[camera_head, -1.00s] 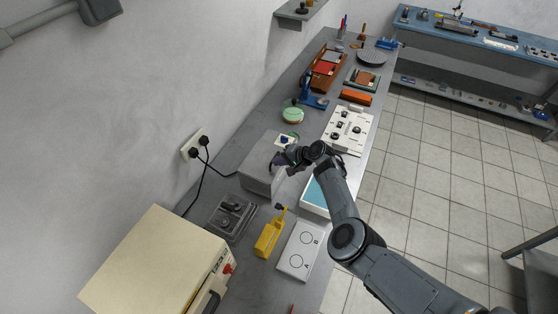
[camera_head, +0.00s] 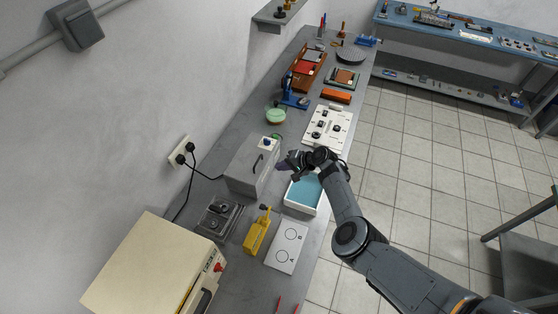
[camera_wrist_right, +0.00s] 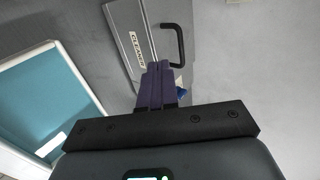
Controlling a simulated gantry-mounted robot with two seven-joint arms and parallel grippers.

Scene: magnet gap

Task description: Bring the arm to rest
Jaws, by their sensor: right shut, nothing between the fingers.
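My right gripper (camera_head: 284,164) is shut and empty. It hangs over the bench between the grey box and the white tray with a blue lining. In the right wrist view its dark fingers (camera_wrist_right: 158,85) are closed together in front of the grey box (camera_wrist_right: 125,30), which has a black handle and a label reading CLEANER. The right arm reaches in from the lower right in the head view. My left gripper is not in view.
The white tray (camera_head: 290,206) lies just below the gripper. A yellow tool (camera_head: 257,234), a white card with circles A and B (camera_head: 287,246) and a beige machine (camera_head: 150,270) stand nearer. A white panel (camera_head: 327,128) lies beyond.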

